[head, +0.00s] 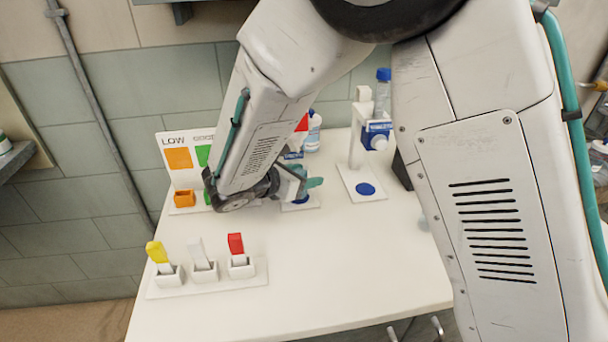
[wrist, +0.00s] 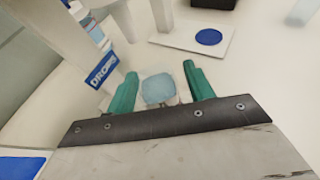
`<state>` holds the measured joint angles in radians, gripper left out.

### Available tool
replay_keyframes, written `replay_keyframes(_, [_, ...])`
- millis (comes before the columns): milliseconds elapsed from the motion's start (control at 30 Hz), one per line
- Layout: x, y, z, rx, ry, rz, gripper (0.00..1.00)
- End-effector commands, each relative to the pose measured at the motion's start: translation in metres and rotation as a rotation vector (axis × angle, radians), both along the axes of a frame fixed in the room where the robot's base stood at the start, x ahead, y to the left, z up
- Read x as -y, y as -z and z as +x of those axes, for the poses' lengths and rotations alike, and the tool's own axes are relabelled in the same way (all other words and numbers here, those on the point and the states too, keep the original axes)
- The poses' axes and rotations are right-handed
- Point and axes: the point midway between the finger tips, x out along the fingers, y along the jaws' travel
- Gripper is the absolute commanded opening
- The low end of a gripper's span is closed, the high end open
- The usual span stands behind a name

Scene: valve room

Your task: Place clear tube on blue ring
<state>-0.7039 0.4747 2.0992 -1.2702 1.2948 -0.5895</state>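My gripper (wrist: 160,72) has two teal fingers, spread apart, in the wrist view. Between them is a pale blue, see-through rounded shape (wrist: 158,88), which looks like the clear tube over a blue spot. Narrow gaps seem to show beside it. In the head view my gripper (head: 306,184) is low over a white base plate beside the sign; my arm hides most of the spot, and a bit of blue (head: 300,199) shows below the fingers. A second blue ring (head: 365,189) lies bare on the right-hand stand's plate, also in the wrist view (wrist: 208,37).
A "DROPS" stand (wrist: 102,71) rises close to my left finger. A rack (head: 208,283) with yellow, whitish and red-topped pieces stands front left. A LOW/GOOD sign (head: 177,140) stands behind. The front right tabletop is clear.

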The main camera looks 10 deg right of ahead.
Motion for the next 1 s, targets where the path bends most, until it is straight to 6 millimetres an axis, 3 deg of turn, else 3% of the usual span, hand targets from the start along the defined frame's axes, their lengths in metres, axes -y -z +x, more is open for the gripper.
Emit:
replay_keyframes(167, [-0.006, -0.006, -0.003, 0.001, -0.003, 0.001, 0.53])
replay_keyframes(700, [-0.083, -0.045, -0.057, 0.002, -0.002, 0.001, 0.53])
replay_keyframes(1000, [-0.092, -0.049, -0.063, 0.000, 0.000, 0.000, 0.53])
